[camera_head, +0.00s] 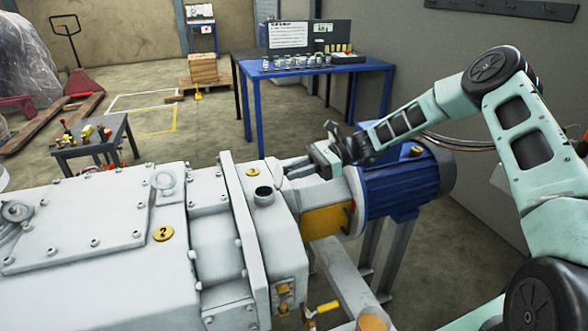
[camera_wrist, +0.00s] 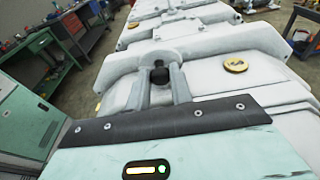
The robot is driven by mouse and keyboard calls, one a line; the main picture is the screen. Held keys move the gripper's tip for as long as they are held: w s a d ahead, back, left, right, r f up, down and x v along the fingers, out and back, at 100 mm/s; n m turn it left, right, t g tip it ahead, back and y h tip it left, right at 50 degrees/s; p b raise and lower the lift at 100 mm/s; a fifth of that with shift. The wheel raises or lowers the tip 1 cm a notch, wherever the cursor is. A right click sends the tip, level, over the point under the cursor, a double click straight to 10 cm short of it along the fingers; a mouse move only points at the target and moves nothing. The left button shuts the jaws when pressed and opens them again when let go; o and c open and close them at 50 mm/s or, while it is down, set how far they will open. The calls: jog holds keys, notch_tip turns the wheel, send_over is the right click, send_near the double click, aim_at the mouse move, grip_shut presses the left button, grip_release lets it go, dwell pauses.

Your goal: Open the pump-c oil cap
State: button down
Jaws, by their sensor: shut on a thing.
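The pump (camera_head: 205,270) is a large light-grey machine filling the lower left of the head view. On its top, near the blue motor, stands a short round filler neck (camera_head: 264,199) with a dark top that looks like an open hole. My gripper (camera_head: 284,166) reaches in from the right, just behind and above the neck. In the wrist view my gripper (camera_wrist: 160,80) has both fingers around a small black round piece (camera_wrist: 159,75), which looks like the oil cap. A pale round form shows just beyond it. The cap is not clearly visible in the head view.
The blue motor (camera_head: 402,188) lies right of the neck, under my forearm. Yellow discs (camera_head: 163,233) mark the pump's top. A blue table (camera_head: 300,64) with small jars stands at the back. A grey stool (camera_head: 88,151) with small parts stands left. Floor between is clear.

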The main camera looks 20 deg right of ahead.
jog(key=c, duration=1.3)
grip_release()
jog(key=shift+d, duration=0.1)
jog(key=d+r, duration=0.1)
jog(key=d, duration=0.4)
jog(key=d+r+b, duration=0.1)
jog(key=d, duration=0.5)
jog(key=d+r, duration=0.1)
jog(key=d, duration=0.5)
jog(key=shift+b, duration=0.35)
